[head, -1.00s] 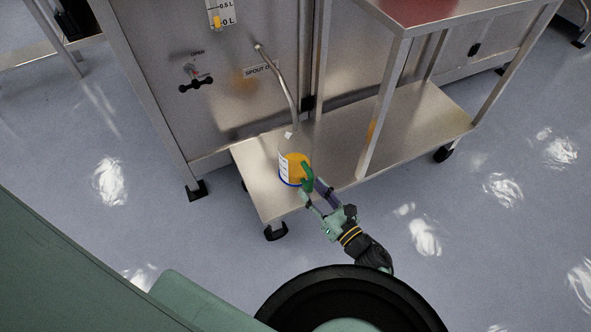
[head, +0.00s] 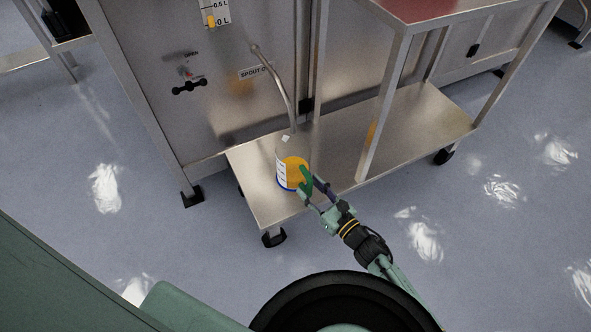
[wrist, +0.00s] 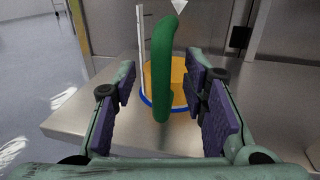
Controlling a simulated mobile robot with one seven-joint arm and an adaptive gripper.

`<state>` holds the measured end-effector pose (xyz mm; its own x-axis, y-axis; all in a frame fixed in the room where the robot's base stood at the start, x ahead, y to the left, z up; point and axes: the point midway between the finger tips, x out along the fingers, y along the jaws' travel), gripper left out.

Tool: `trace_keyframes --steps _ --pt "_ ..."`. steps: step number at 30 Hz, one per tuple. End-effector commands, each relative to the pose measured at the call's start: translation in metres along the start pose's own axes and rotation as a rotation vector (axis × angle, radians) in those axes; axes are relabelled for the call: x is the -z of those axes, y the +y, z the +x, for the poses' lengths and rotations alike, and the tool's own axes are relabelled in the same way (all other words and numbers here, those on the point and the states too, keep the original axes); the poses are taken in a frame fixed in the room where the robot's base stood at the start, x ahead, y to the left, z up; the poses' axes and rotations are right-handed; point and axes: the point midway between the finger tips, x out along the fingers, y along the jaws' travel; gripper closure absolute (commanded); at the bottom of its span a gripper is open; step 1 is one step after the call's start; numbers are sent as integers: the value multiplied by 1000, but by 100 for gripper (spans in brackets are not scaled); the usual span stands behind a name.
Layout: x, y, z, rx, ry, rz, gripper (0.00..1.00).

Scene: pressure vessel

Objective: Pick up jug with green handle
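The jug (head: 287,171) is clear with orange liquid, a white scale strip, a blue base ring and a green handle. It stands upright on the low steel shelf (head: 262,205), below the bent spout pipe (head: 279,82). The green handle (head: 306,183) faces my gripper. In the wrist view the handle (wrist: 162,75) rises between the two purple finger pads, with visible gaps on both sides. My gripper (wrist: 165,105) is open around the handle. The jug body (wrist: 176,84) is partly hidden behind the handle and the right finger.
A steel cabinet with a black valve lever (head: 189,88) and a level gauge (head: 216,14) stands behind. A table leg (head: 383,110) rises right of the jug, under a red-topped table (head: 425,10). The floor in front is clear.

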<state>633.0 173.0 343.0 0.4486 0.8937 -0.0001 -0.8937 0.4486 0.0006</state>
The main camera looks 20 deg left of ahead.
Motion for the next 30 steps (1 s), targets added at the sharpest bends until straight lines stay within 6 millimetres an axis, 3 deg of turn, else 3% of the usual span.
trace_keyframes --steps 4,11,27,30 --pt "0 0 12 -1 2 0 60" --pt "0 0 13 1 1 0 61" --pt "0 0 12 0 1 0 97" --pt "0 0 12 0 1 0 100"
